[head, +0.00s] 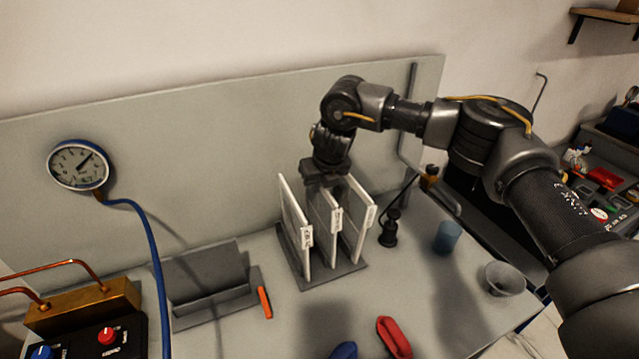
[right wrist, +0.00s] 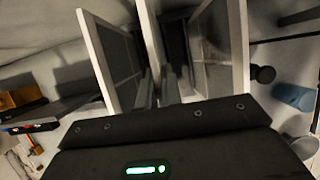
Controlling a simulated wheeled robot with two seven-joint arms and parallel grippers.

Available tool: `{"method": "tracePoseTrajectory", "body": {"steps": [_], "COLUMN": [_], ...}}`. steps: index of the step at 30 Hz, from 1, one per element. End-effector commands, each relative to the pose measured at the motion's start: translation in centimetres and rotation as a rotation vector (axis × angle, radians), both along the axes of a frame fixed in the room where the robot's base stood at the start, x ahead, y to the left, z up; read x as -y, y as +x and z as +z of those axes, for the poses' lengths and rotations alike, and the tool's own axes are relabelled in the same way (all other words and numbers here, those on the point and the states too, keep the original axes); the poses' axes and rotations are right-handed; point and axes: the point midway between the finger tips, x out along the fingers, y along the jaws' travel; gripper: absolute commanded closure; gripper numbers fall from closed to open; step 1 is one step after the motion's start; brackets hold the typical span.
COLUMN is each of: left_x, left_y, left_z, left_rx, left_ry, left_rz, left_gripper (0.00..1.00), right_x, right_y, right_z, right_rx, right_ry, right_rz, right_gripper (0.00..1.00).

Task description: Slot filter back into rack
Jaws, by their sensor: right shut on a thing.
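The rack (head: 318,280) is a dark grey base on the bench, bearing three upright white-framed filters with labels on their front edges. The left filter (head: 291,222), middle filter (head: 331,238) and right filter (head: 357,232) stand side by side. My right gripper (head: 327,186) comes down from above and is shut on the middle filter's top, which it partly hides. In the right wrist view the middle filter (right wrist: 151,38) runs between the fingers, with the left filter (right wrist: 102,62) and right filter (right wrist: 240,50) on either side. Whether its lower edge is fully seated cannot be told. My left gripper is out of view.
A grey angled holder (head: 205,275) and an orange-handled tool (head: 264,300) lie left of the rack. A small black stand (head: 389,232), blue cup (head: 447,236) and grey bowl (head: 504,279) are at right. A red item (head: 394,338) lies in front. The gauge (head: 79,165) hangs on the back panel.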

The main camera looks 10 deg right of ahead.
Motion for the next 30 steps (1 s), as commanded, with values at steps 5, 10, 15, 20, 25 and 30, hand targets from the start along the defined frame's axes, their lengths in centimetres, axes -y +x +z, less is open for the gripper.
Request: {"method": "tracePoseTrajectory", "body": {"steps": [5,10,15,20,25,30], "left_x": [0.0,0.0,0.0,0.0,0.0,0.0], "left_y": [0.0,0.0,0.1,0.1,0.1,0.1], "left_z": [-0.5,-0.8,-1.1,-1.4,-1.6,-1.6], "left_rx": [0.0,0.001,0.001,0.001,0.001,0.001], "left_ry": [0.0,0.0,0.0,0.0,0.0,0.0], "left_rz": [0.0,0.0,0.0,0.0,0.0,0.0], "left_gripper": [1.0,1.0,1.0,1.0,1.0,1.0], "right_x": [0.0,0.0,0.0,0.0,0.0,0.0], "right_y": [0.0,0.0,0.0,0.0,0.0,0.0], "right_z": [-0.6,-1.2,-1.7,-2.2,-2.4,-2.4], "right_rx": [0.0,0.0,-0.001,0.0,0.0,0.0], "right_ry": [0.0,0.001,0.001,0.001,0.0,0.0], "right_rz": [0.0,0.0,0.0,0.0,0.0,0.0], "right_gripper": [1.0,1.0,1.0,1.0,0.9,0.68]}}
